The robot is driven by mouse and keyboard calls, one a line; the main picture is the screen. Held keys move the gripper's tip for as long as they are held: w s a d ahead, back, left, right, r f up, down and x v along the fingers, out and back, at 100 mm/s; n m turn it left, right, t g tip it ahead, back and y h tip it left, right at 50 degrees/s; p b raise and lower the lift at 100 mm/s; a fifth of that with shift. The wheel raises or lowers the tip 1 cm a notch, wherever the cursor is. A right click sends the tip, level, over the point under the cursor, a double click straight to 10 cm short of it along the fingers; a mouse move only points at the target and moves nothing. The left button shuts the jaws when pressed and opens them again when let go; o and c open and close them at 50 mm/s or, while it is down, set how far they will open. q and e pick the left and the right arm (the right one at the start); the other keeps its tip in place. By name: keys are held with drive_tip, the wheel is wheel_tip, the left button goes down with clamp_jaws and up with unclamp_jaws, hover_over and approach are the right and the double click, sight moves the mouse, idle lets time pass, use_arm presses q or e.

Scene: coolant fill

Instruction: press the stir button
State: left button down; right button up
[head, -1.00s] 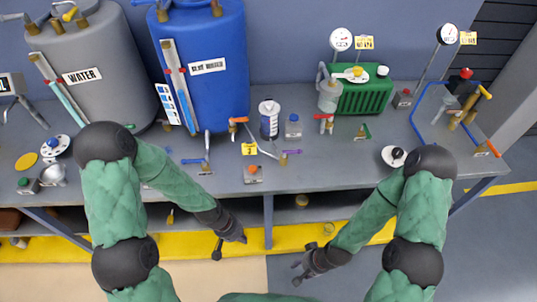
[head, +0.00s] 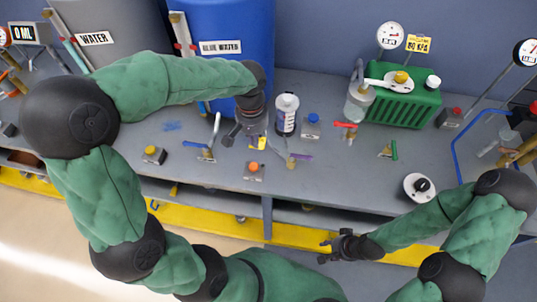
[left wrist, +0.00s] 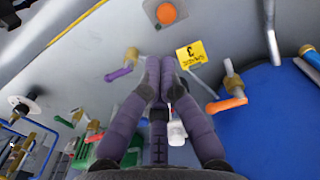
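Several small button boxes stand on the grey bench; I cannot read which is the stir button. One with an orange button (head: 254,168) is near the bench's front edge; the orange button also shows at the top of the left wrist view (left wrist: 166,13). A box with a blue button (head: 311,120) stands behind it to the right, and one with a yellow button (head: 153,152) to the left. My left gripper (head: 246,138) is above the bench behind the orange button, apart from it, its fingertips together and empty in the left wrist view (left wrist: 160,62).
A yellow tag (left wrist: 191,54) and a purple-handled valve (left wrist: 122,70) are close to the left fingers. A white bottle (head: 287,115) stands right of the left gripper. The blue drum (head: 237,30) is behind it. A green unit (head: 405,100) stands at the back right.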

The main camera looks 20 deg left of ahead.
sight(256, 166)
use_arm(q)
drive_tip(key=shift+w+a+r, duration=0.1)
drive_tip(key=shift+r, duration=0.3)
wheel_tip(256, 166, down, 14)
drive_tip(key=b, duration=0.4)
drive_tip(key=shift+f, duration=0.15)
idle(0.4)
